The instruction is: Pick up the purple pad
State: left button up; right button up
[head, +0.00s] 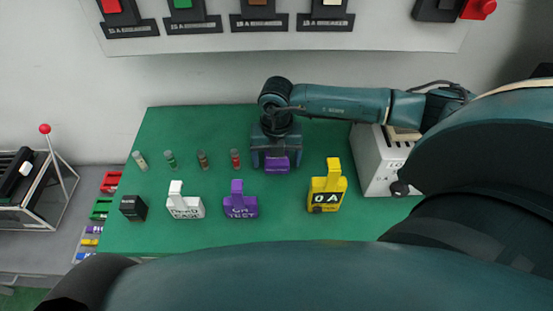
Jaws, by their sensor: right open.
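Two purple things show on the green table. One is a small plain purple block (277,165) directly at my right gripper. The other is a purple piece with an upright tab and lettering (241,206), to its lower left. I cannot tell for certain which is the pad. My right gripper (276,160) points down over the plain block, with its open jaws around or just above it; the exact contact is hidden. My left gripper is not in view.
A similar white piece (185,206) and a yellow one (328,190) stand to either side. A black block (133,208) and several small cylinders (171,160) are at left. A grey box (375,165) stands at right. The table's (300,228) front strip is clear.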

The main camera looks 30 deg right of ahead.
jog(key=c, duration=1.1)
jog(key=shift+o, duration=0.2)
jog(key=shift+d+r, duration=0.1)
jog(key=shift+r, duration=0.05)
